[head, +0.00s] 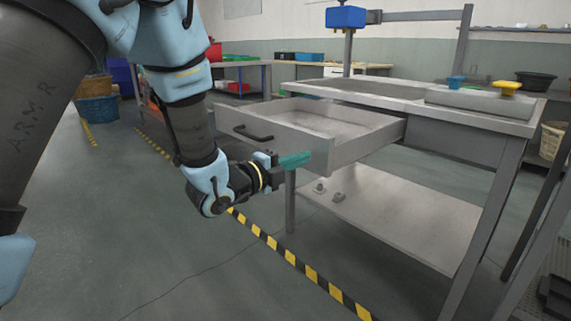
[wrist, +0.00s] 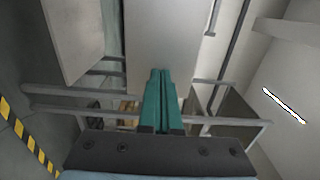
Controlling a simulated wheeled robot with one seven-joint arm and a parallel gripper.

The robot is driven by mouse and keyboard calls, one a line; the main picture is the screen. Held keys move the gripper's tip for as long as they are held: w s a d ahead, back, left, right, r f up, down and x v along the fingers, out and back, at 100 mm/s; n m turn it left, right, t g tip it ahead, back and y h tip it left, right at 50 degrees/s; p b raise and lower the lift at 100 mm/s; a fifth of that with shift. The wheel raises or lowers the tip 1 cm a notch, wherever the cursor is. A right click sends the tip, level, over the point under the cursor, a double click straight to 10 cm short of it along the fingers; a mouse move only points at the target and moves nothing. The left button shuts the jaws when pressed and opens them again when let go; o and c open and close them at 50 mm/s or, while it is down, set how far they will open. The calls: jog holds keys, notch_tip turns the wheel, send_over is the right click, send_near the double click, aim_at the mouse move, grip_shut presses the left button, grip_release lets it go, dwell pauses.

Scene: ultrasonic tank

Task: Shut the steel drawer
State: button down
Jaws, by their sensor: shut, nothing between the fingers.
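The steel drawer (head: 300,125) is pulled well out from under the worktop in the head view. Its front panel (head: 290,146) faces my arm and carries a dark bar handle (head: 252,134) left of its middle. My gripper (head: 295,160) has teal fingers, shut and empty. It is by the right end of the front panel, right of the handle and not on it. In the wrist view the shut fingers (wrist: 160,76) point towards a pale steel panel (wrist: 160,35), apparently the drawer. I cannot tell whether the fingertips touch it.
The steel worktop (head: 390,98) bears a yellow-topped item (head: 506,87) and a small blue item (head: 456,82). A lower shelf (head: 400,215) lies below the drawer. Yellow-black floor tape (head: 290,255) runs past the bench. The floor at front left is clear.

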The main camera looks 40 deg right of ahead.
jog(key=shift+d, duration=0.55)
jog(key=shift+d, duration=0.1)
